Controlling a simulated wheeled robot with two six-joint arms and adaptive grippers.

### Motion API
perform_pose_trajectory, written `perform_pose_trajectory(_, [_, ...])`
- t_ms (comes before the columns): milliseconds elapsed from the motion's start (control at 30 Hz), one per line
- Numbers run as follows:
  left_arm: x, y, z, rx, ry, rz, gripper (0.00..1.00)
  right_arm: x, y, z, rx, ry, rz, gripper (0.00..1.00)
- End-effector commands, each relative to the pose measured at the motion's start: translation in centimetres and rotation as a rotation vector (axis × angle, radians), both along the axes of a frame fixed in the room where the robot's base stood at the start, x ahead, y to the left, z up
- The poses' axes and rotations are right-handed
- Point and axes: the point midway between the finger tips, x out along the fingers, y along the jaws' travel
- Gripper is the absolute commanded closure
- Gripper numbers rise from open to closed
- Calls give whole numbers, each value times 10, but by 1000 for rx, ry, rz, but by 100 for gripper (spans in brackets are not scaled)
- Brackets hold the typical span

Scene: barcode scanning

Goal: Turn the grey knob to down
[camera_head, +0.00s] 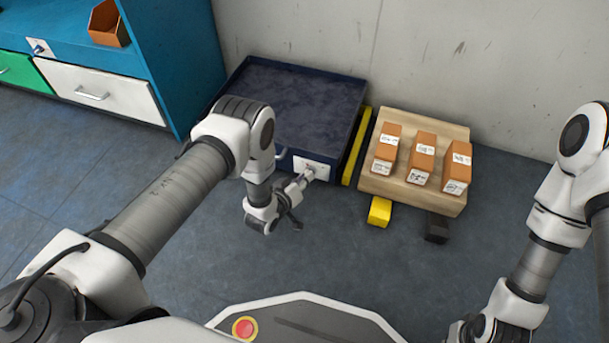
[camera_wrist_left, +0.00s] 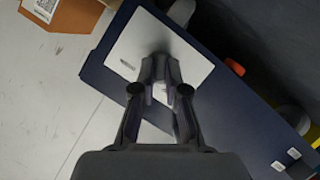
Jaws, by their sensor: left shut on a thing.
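A white plate (camera_head: 325,171) is fixed to the front of a dark blue low platform (camera_head: 240,77). In the left wrist view the white plate (camera_wrist_left: 125,50) looks tilted. My left gripper (camera_head: 306,177) reaches this plate from the front left. In the left wrist view its fingers (camera_wrist_left: 160,80) are closed together over the plate, shut on the grey knob. The knob is mostly hidden by the fingers, so its pointing direction cannot be told. My right arm comes in at the right, and its gripper fingers do not show.
A yellow bar (camera_head: 356,146) lies right of the platform. A wooden pallet (camera_head: 410,192) beyond it holds three orange boxes (camera_head: 422,152) with labels. Yellow (camera_head: 380,211) and black (camera_head: 437,228) blocks stick out in front. A blue cabinet (camera_head: 180,50) stands left. The floor in front is clear.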

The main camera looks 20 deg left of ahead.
Motion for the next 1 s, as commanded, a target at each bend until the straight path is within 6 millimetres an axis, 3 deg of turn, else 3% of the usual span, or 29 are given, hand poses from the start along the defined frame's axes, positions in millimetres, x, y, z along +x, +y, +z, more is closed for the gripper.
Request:
perform_pose_trajectory(100, [-1,-1,5,95,-1,-1,100,-2,0,14,1,6,-2,100])
perform_pose_trajectory(433, [-1,-5,4,406,-12,-2,100,-3,1,34,1,9,3,100])
perform_pose_trajectory(1000, [-1,-10,-1,946,-31,-1,100,-4,1,38,1,10,5,100])
